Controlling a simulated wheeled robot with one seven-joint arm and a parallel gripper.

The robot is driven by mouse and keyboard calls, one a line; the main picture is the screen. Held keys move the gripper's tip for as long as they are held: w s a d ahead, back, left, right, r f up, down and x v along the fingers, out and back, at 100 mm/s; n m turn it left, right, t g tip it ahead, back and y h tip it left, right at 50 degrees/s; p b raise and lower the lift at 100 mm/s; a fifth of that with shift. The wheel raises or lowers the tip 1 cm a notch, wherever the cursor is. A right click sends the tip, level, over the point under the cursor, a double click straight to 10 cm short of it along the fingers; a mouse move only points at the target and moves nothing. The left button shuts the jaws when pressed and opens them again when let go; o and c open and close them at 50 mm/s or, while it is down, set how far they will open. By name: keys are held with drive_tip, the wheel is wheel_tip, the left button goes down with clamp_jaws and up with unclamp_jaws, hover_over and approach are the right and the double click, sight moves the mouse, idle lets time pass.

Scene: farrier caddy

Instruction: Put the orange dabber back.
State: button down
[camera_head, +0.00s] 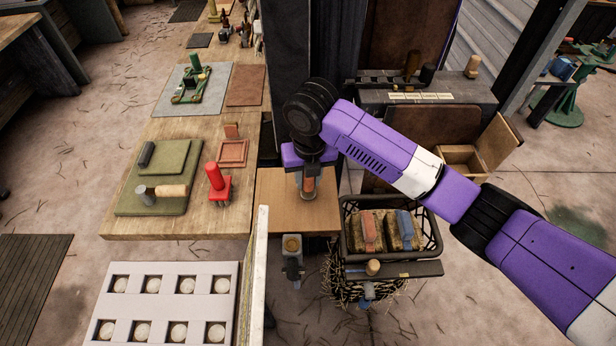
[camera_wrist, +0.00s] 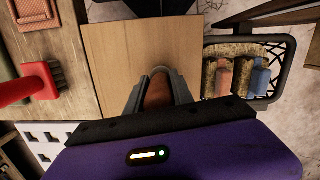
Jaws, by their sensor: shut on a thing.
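My gripper (camera_head: 308,193) is over the small light-brown wooden top at the middle of the head view. It is shut on an orange-brown thing, likely the orange dabber (camera_head: 309,184), which is upright and only partly visible between the fingers. In the wrist view, the dabber (camera_wrist: 157,92) shows as a rounded orange-brown piece between the two grey fingers (camera_wrist: 160,90). Its lower end is hidden, so I cannot tell whether it touches the wooden top.
The wooden top (camera_head: 273,212) is otherwise bare. A black wire basket (camera_head: 436,240) with straw-coloured blocks and pink and blue pieces stands to its right. A red brush (camera_head: 215,178) is on the workbench at left. A white tray (camera_head: 165,270) with round pieces is at front left.

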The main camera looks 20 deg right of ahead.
drive_tip(key=shift+f, duration=0.45)
drive_tip(key=c, duration=1)
unclamp_jaws()
drive_tip(key=shift+s+a+r+b, duration=0.15)
drive_tip(key=shift+r+b, duration=0.1)
drive_tip(key=shift+r, duration=1.05)
drive_tip(key=shift+s+d+r+b, duration=0.1)
drive_tip(key=shift+s+r+b, duration=0.1)
drive_tip(key=shift+r, duration=1.1)
drive_tip(key=shift+s+a+r+b, duration=0.1)
drive_tip(key=shift+r+b, duration=0.15)
drive_tip(key=shift+r, duration=1.05)
drive_tip(key=shift+s+r+p, duration=0.15)
drive_tip(key=shift+r+p, duration=0.75)
drive_tip(key=shift+r, duration=0.2)
drive_tip(key=shift+s+r+p, duration=0.15)
drive_tip(key=shift+r+p, duration=0.7)
drive_tip(key=shift+r, duration=0.25)
drive_tip(key=shift+r, duration=0.1)
wheel_tip(320, 180, up, 4)
drive_tip(key=p, duration=0.3)
hover_over(310, 194)
drive_tip(key=shift+r, duration=0.15)
